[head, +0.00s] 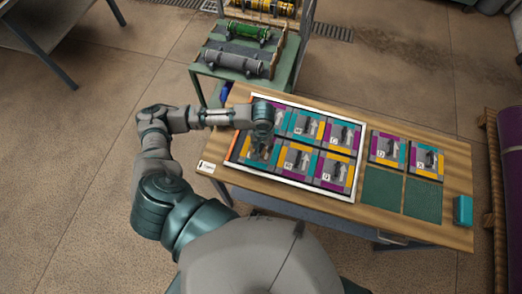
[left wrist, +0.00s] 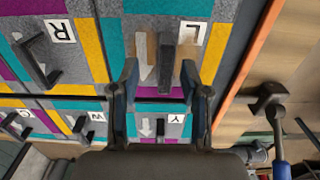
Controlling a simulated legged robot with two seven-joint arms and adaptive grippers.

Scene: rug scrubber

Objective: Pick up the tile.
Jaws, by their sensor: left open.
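Several square tiles with purple, yellow, teal and grey patches, a letter, an arrow and a dark handle lie in a white-edged tray (head: 350,193) on the wooden table. My left gripper (head: 259,150) is over the tray's left end. In the left wrist view it is open (left wrist: 163,80), its fingers on either side of the dark handle (left wrist: 165,66) of a tile marked L (left wrist: 193,34). I cannot tell whether the fingers touch the handle. A tile marked R (left wrist: 61,31) lies beside it. My right gripper is not in view.
Two more tiles (head: 386,148) lie right of the tray, above two plain green squares (head: 381,188). A teal box (head: 463,210) stands at the table's right end. A tool with a dark head (left wrist: 268,98) is beside the tray. A green cart (head: 240,60) with cylinders stands behind.

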